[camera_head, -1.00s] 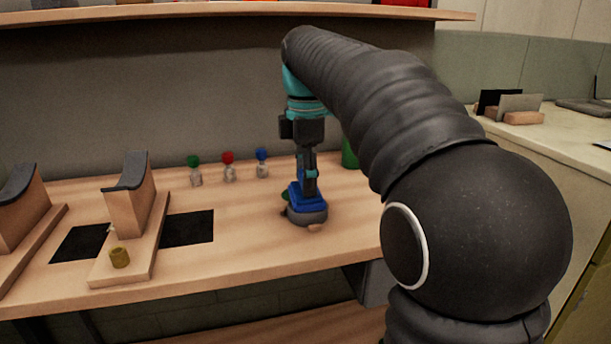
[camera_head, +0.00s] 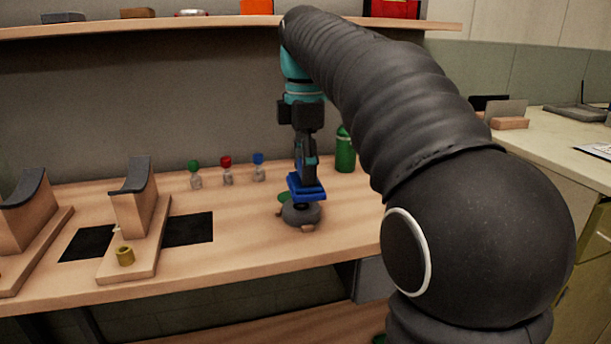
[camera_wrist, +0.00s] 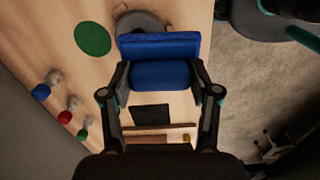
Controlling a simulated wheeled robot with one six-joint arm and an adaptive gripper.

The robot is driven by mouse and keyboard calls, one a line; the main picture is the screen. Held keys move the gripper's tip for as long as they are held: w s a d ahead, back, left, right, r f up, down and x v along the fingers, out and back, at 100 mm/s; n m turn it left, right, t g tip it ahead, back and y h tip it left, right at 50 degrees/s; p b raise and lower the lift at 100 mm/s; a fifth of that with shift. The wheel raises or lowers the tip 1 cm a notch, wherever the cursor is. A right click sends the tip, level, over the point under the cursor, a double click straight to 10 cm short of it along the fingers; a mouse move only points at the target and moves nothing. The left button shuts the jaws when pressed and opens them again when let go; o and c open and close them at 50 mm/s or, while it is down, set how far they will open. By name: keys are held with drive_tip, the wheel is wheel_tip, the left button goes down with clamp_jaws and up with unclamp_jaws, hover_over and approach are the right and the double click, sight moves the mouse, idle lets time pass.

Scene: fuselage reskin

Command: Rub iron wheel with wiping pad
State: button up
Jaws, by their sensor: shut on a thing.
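My gripper (camera_head: 305,176) is shut on the blue wiping pad (camera_head: 306,190), which also shows between the fingers in the wrist view (camera_wrist: 160,75). The iron wheel (camera_head: 300,214) is a dark grey disc on the wooden bench, just below the pad. In the wrist view the wheel (camera_wrist: 140,20) shows at the top, partly hidden by the pad. The pad is above the wheel, and a gap seems to show between them in the head view. I cannot tell if any edge touches.
A green disc (camera_wrist: 93,39) lies beside the wheel. Green (camera_head: 194,172), red (camera_head: 227,168) and blue (camera_head: 259,164) capped bottles stand behind. A green canister (camera_head: 345,150) stands at the back right. A wooden cradle (camera_head: 138,220) stands on the left by a black mat (camera_head: 188,229).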

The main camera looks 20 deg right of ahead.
drive_tip(key=shift+r, duration=1.5)
